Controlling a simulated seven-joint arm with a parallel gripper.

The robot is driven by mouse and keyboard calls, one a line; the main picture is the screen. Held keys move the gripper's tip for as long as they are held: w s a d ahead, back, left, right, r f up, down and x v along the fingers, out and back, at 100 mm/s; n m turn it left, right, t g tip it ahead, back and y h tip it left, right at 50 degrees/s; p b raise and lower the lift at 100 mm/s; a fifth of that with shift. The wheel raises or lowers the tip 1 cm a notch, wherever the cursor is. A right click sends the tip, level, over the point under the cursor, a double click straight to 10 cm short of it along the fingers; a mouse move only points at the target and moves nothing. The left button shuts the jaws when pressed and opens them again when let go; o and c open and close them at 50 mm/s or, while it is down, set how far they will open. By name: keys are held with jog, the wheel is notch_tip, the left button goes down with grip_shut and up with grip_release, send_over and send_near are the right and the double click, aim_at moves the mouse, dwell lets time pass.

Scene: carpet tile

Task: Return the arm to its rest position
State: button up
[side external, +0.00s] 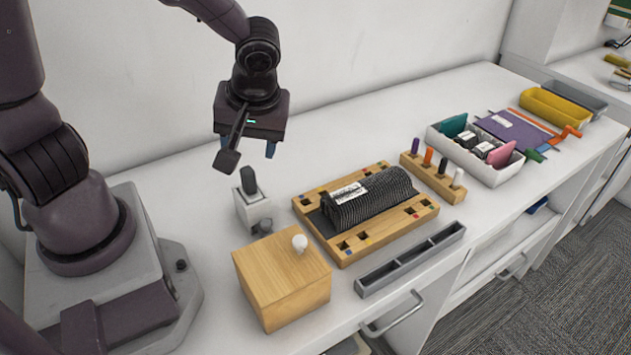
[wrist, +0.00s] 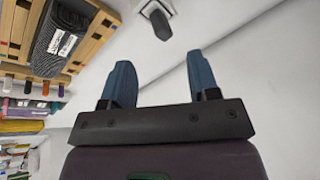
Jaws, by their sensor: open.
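My gripper (side external: 271,150) hangs high above the white counter (side external: 160,165), at the left in the side view, close to the back wall. In the wrist view its two blue fingers (wrist: 160,85) stand well apart with nothing between them. The gripper is apart from every object. In the wrist view the dark peg (wrist: 160,24) shows beyond the fingertips, at the top.
A wooden board (side external: 350,252) carries a rolled dark ribbed mat (side external: 372,198) with a white label. A wooden box with a white knob (side external: 280,275), a grey tray (side external: 410,260), a rack of coloured pegs (side external: 432,178) and a white bin (side external: 470,158) stand around it. The back-left counter is clear.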

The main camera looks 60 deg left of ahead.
jog(key=s+d+r+m+t+h, duration=0.1)
jog(key=s+d+r+m+h, duration=0.25)
jog(key=m, duration=0.65)
notch_tip(320, 180, up, 10)
jog(key=s+a+m+t, duration=0.1)
jog(key=s+a+t, duration=0.1)
jog(key=t, duration=0.3)
jog(key=shift+s+a+m, duration=0.2)
jog(key=shift+a+m, duration=0.2)
jog(key=shift+r+h, duration=0.1)
jog(key=shift+h, duration=0.15)
